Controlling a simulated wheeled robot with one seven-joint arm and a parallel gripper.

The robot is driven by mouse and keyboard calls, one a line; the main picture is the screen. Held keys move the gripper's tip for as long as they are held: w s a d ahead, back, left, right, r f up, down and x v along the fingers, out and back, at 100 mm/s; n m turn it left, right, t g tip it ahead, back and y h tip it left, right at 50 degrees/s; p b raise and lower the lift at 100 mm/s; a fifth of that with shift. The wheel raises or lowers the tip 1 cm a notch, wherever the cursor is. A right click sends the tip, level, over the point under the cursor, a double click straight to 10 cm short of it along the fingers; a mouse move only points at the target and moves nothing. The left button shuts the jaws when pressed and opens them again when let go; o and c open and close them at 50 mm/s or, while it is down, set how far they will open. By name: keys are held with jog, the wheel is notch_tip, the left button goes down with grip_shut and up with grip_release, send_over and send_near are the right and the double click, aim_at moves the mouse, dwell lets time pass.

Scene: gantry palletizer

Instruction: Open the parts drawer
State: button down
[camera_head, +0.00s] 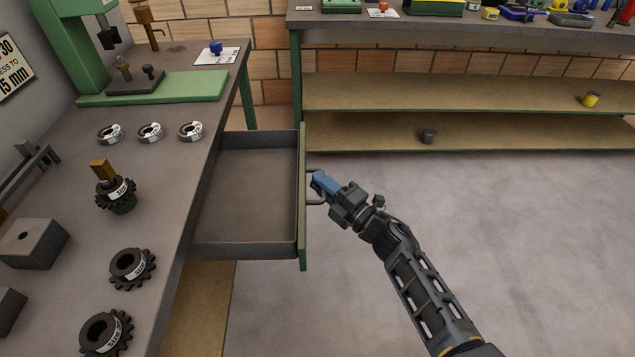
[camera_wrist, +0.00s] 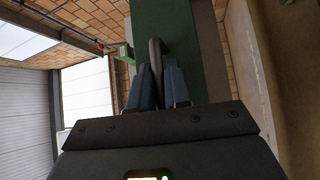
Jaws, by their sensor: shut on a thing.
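The parts drawer (camera_head: 248,185) stands pulled out from under the workbench on the left. Its inside is grey and looks empty. Its green front panel (camera_head: 302,200) faces right. My gripper (camera_head: 316,187) is at the outer side of this panel, with its blue fingers shut on the dark drawer handle (camera_head: 312,171). In the wrist view the handle (camera_wrist: 155,55) runs between my two blue fingers, and the green drawer front (camera_wrist: 183,40) is behind it. Part of the handle is hidden by the fingers.
The grey workbench (camera_head: 60,190) holds several gears, rings and a green press (camera_head: 150,88). A shelf unit (camera_head: 440,90) stands at the back right, with a yellow cup (camera_head: 591,99) and a dark cup (camera_head: 428,136). The floor (camera_head: 520,240) right of the drawer is clear.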

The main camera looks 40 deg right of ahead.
jog(key=c, duration=1.2)
grip_release()
jog(key=shift+s+d+f+b, duration=0.15)
jog(key=shift+s+d+f, duration=0.05)
jog(key=shift+s, duration=1.05)
jog(key=shift+s+d+f+b, duration=0.1)
jog(key=shift+s+d+f, duration=0.05)
jog(key=shift+s, duration=1.15)
jog(key=shift+s+d+f+b, duration=0.15)
jog(key=shift+s+d+f, duration=0.05)
jog(key=shift+s, duration=1.05)
